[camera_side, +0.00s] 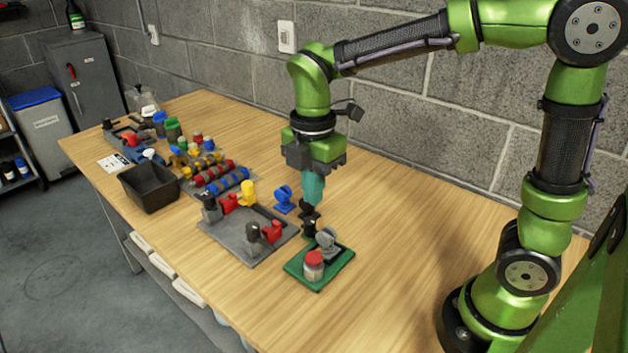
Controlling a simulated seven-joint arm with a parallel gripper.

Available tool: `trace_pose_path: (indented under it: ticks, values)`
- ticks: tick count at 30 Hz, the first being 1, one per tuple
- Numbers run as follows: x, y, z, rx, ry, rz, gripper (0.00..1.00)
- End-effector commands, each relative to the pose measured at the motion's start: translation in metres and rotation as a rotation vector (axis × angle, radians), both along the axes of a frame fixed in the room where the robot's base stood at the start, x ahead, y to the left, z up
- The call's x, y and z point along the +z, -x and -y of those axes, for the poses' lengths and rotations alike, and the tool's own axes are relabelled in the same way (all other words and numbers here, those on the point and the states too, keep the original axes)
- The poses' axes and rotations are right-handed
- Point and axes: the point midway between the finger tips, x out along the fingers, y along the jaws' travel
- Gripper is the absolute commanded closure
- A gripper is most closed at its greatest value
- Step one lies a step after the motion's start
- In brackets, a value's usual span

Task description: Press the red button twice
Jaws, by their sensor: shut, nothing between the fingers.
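The red button (314,257) is a red cap on a pale round body. It stands upright on a green pad (335,268) near the table's front edge. A grey round-headed piece (327,239) stands on the same pad just behind it. My gripper (312,203) points down, shut and empty, with teal fingers. In the picture it is above the button and farther back, apart from it. Its tips show just over a black piece (309,222); I cannot tell whether they touch it.
A grey tray (238,243) with red, yellow and black pieces lies left of the green pad. A blue piece (284,199) stands behind it. A black bin (148,187) and several coloured parts fill the table's left. The table (395,215) is clear to the right.

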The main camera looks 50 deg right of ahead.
Motion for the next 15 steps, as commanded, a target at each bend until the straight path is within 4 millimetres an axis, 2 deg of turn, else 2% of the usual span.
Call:
trace_pose_path:
  ticks: [15]
  values:
    - [-0.103, 0.002, -0.001, -0.001, 0.001, -0.005, 1.00]
